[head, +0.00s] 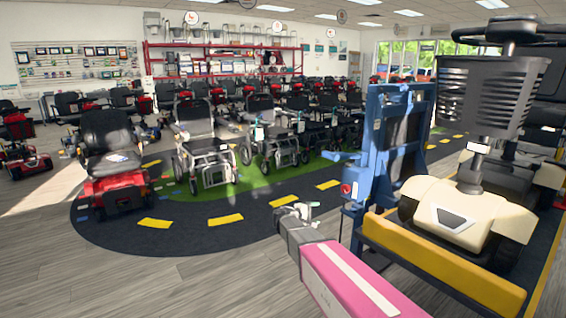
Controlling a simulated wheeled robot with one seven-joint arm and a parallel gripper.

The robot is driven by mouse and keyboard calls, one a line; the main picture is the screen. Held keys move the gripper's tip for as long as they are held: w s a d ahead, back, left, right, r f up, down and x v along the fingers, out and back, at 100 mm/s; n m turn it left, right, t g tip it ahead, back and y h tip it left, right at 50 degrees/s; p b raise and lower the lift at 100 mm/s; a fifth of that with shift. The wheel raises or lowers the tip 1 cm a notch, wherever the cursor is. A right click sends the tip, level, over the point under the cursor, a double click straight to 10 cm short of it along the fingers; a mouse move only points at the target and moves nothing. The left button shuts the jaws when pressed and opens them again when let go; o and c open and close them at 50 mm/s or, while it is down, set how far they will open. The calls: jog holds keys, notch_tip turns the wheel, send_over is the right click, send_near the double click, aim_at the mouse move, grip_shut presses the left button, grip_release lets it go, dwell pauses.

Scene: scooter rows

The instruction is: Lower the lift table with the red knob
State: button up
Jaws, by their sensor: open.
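The blue lift table (376,165) stands at the right, with a tall blue frame and a low platform edged in yellow (440,262). A cream and black scooter (462,212) rests on the platform. The red knob (346,188) is small and sits on the near left side of the blue frame, below a blue arm-like bar. My gripper (302,207) is at the end of my arm, left of the red knob in the picture and apart from it. It is open, with nothing seen between its fingers. How far it is from the knob in depth is hard to tell.
A red scooter with a black seat (112,165) and several wheelchairs (205,150) stand in a row at the back left. A dark mat with yellow dashes (190,225) curves across the floor. The grey wood floor (130,285) is clear at the front left.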

jog(key=s+d+f+m+g+y, duration=0.3)
jog(key=s+d+f, duration=0.1)
jog(key=s, duration=0.4)
jog(key=s+d+f+m+g+y, duration=0.2)
jog(key=s+d+f+g+y, duration=0.15)
jog(key=s, duration=0.45)
jog(key=s+a+f+m+g+y, duration=0.2)
jog(key=s+m+y, duration=0.2)
jog(key=s+y, duration=0.3)
jog(key=s, duration=0.5)
jog(key=shift+s+a+f+m, duration=0.15)
jog(key=shift+a+f+m, duration=0.05)
jog(key=shift+f+m, duration=0.1)
